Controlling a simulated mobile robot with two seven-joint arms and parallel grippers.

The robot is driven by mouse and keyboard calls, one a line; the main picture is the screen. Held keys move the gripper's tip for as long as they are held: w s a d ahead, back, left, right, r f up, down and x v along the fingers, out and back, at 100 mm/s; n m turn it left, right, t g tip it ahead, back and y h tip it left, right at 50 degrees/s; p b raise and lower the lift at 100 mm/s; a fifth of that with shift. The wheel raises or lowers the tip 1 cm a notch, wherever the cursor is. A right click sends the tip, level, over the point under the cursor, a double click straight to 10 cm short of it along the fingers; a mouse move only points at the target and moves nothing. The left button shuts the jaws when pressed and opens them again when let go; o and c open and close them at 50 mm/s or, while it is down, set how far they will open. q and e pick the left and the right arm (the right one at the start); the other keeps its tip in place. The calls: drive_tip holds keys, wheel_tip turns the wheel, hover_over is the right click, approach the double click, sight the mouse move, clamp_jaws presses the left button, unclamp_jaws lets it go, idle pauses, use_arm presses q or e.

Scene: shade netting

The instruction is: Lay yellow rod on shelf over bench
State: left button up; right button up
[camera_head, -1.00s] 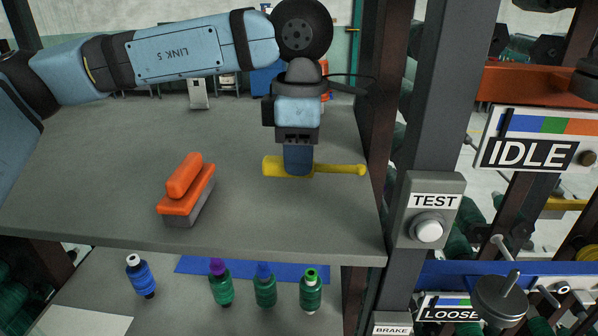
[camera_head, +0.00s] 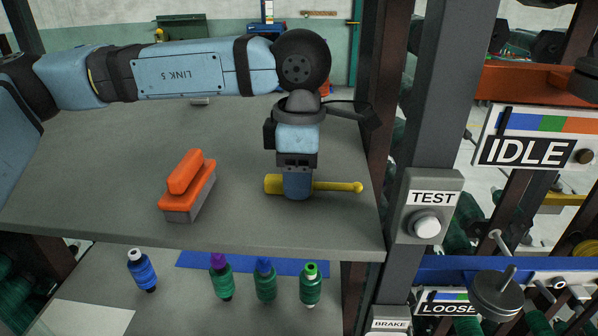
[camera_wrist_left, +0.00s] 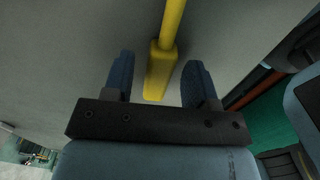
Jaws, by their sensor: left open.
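The yellow rod (camera_head: 338,187) is over the grey shelf (camera_head: 110,205), near its right end, and appears to lie on it. It runs left to right, with a thick block end on the left and a small knob on the right. My left gripper (camera_head: 298,196) points down over the rod near its thick end and hides part of it. In the left wrist view, my left gripper (camera_wrist_left: 160,62) is open. The rod's thick end (camera_wrist_left: 158,75) lies between the two fingers, with a gap on each side. My right gripper is not in view.
An orange-handled brush or block (camera_head: 188,186) sits on the shelf left of the rod. Below are several thread spools (camera_head: 265,281) and a blue strip (camera_head: 195,262). A grey post (camera_head: 437,110) with a TEST button (camera_head: 425,224) stands right of the shelf.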

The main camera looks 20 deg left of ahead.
use_arm(q)
wheel_tip(320, 180, up, 12)
drive_tip(key=b, duration=0.2)
idle(0.6)
